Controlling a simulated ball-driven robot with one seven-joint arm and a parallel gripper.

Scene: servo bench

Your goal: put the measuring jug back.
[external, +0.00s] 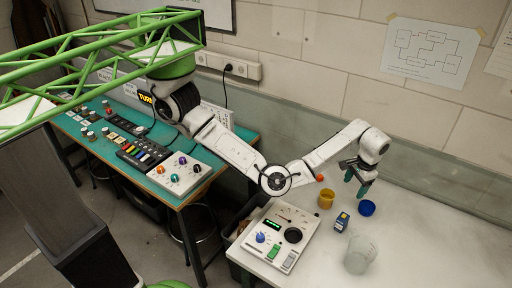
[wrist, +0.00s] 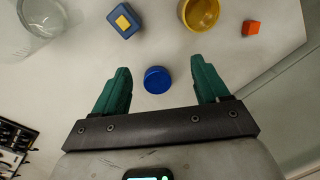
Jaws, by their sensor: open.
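The measuring jug (external: 360,256) is clear and stands on the white bench near its front edge. In the wrist view the jug (wrist: 42,18) is at the top left corner, partly cut off. My gripper (external: 359,190) is above the bench, behind and apart from the jug. A small round blue container (wrist: 157,80) shows between the fingers, lower down on the bench.
A yellow cup (external: 326,199), a blue box with a yellow patch (external: 342,222) and an orange block (wrist: 250,28) are on the bench. A control panel (external: 275,236) is at its left. The bench right of the jug is clear. A wall runs behind.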

